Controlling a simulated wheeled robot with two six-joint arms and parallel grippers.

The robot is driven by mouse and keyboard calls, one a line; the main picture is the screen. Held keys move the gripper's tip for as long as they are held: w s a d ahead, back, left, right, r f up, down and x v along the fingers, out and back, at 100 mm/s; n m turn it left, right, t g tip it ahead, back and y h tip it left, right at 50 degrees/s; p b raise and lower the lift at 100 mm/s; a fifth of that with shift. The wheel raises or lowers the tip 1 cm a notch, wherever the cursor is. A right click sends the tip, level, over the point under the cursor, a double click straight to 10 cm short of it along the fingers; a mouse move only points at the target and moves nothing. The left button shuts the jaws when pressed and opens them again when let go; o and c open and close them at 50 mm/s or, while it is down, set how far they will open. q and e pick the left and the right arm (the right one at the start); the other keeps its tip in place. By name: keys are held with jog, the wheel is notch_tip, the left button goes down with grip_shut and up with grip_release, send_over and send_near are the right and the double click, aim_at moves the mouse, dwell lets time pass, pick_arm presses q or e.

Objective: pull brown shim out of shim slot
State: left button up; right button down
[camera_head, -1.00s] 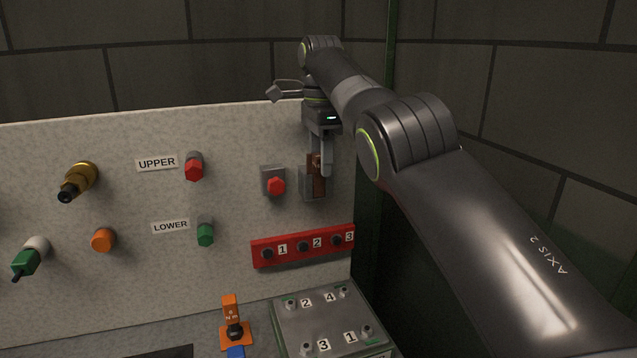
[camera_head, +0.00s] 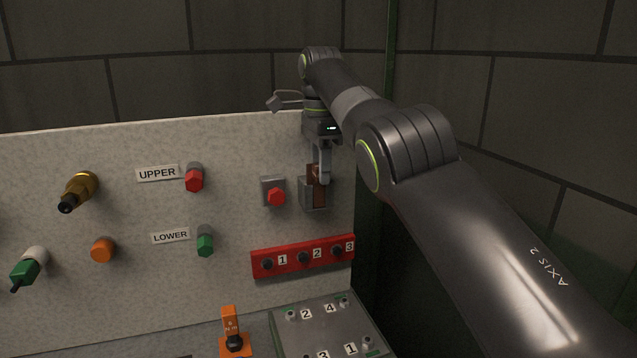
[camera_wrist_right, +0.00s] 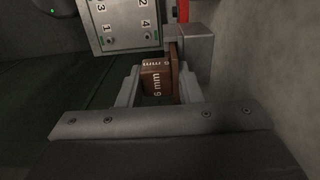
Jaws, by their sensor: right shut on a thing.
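The brown shim (camera_head: 316,194) sits upright at the grey shim slot (camera_head: 306,193) on the right side of the pale panel. My right gripper (camera_head: 321,180) reaches down from above and is shut on the shim's upper part, its finger partly covering it. In the right wrist view the shim (camera_wrist_right: 155,80), marked "6 mm", is between the fingers of my right gripper (camera_wrist_right: 158,88). A thin brown part of it still lies against the grey slot block (camera_wrist_right: 195,47). How deep it sits in the slot is hidden. My left gripper is not in view.
A dark green post (camera_head: 372,210) is to the right.

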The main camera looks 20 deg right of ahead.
jog(key=shift+r+p, duration=0.6)
jog(key=shift+r, duration=0.1)
dwell(0.5)
jog(key=shift+r+p, duration=4)
jog(key=shift+r, duration=0.05)
